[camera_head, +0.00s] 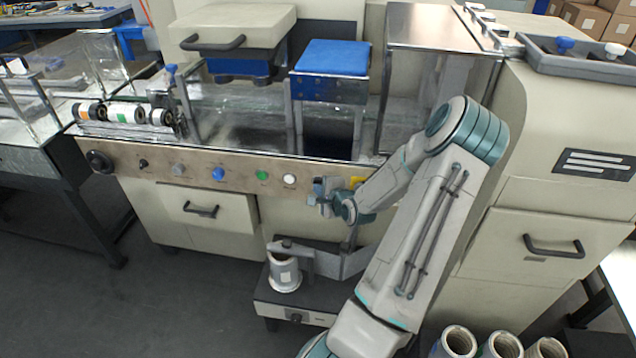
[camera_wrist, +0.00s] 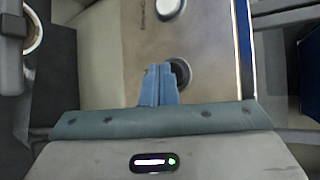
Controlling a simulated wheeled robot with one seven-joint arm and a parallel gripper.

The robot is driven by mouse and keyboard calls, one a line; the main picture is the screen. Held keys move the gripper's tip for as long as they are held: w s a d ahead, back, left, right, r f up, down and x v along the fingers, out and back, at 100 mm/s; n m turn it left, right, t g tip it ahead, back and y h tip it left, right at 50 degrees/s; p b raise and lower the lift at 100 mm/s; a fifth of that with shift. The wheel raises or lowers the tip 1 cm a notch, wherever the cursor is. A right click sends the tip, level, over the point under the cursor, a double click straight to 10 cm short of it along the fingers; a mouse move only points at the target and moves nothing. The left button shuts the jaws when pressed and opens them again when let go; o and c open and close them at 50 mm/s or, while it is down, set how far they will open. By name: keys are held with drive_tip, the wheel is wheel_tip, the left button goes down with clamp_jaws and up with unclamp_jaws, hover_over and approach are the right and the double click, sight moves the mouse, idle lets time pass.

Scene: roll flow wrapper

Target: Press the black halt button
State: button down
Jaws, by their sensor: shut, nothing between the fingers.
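A round black button (camera_wrist: 181,72) sits on the tan control panel (camera_wrist: 130,70), just beyond and slightly right of my fingertips in the wrist view. The fingers cover part of its near left side. My gripper (camera_wrist: 160,72) is shut and empty, its blue fingers pointing at the panel. I cannot tell whether the fingertips touch the button. In the head view, my gripper (camera_head: 316,197) is at the panel, right of the white button (camera_head: 289,179). The black button there is hidden behind the gripper.
A bracket holding a white roll (camera_head: 285,274) stands below my gripper.

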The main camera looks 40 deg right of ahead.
drive_tip(key=shift+w+d, duration=0.3)
idle(0.7)
drive_tip(key=shift+s+a, duration=0.1)
drive_tip(key=shift+s, duration=0.05)
drive_tip(key=shift+s+a+p, duration=0.4)
drive_tip(key=shift+s+a, duration=0.05)
drive_tip(key=shift+a, duration=0.05)
idle(0.3)
drive_tip(key=shift+s+a, duration=0.8)
drive_tip(key=shift+a, duration=0.2)
drive_tip(key=shift+s+a, duration=0.8)
drive_tip(key=shift+a, duration=0.15)
